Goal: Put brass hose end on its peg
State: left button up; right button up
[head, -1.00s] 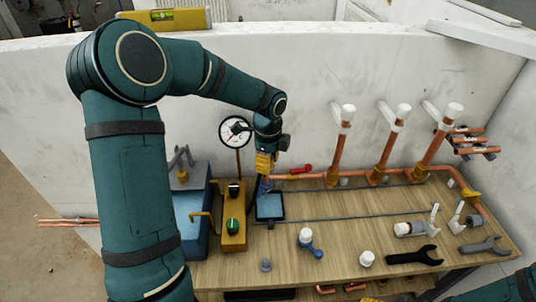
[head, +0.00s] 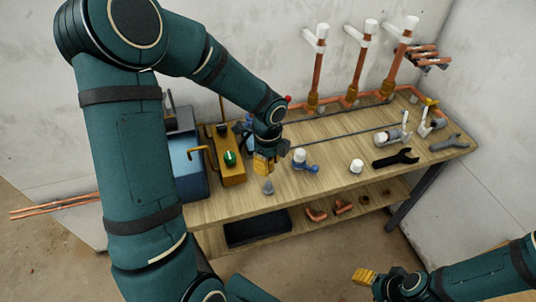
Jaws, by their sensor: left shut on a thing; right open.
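My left gripper (head: 264,164) is over the front part of the bench, its yellow fingers pointing down. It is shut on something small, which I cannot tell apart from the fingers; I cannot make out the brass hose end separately. Just below the fingertips a small grey cone-shaped piece (head: 268,187) stands on the bench near the front edge. It may be the peg; I cannot tell whether the held thing touches it. My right gripper (head: 365,276) is open and empty, low in front of the bench at the lower right.
On the wooden bench (head: 235,203), a yellow box with a green knob (head: 230,159) and a blue box (head: 189,175) stand left of my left gripper. Copper risers (head: 317,72) stand behind.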

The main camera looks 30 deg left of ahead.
aim_at(268, 182)
pick_arm(q)
jog(key=shift+s+d+f, duration=0.2)
jog(key=shift+s+f, duration=0.05)
jog(key=shift+s, duration=0.05)
jog(key=shift+f+b, duration=1.2)
jog(key=shift+f, duration=0.05)
jog(key=shift+f+b, duration=1.65)
jog(key=shift+f, duration=0.35)
pick_arm(e)
jog(key=shift+s+d+f, duration=0.1)
jog(key=shift+s+f, duration=0.05)
jog(key=shift+f, duration=1.35)
jog(key=shift+s+f, duration=0.15)
jog(key=shift+f, duration=1.3)
pick_arm(q)
jog(key=shift+f+b, duration=0.65)
jog(key=shift+f, duration=0.3)
pick_arm(e)
jog(key=shift+f, duration=0.65)
pick_arm(q)
jog(key=o, duration=1)
jog(key=shift+c, duration=0.2)
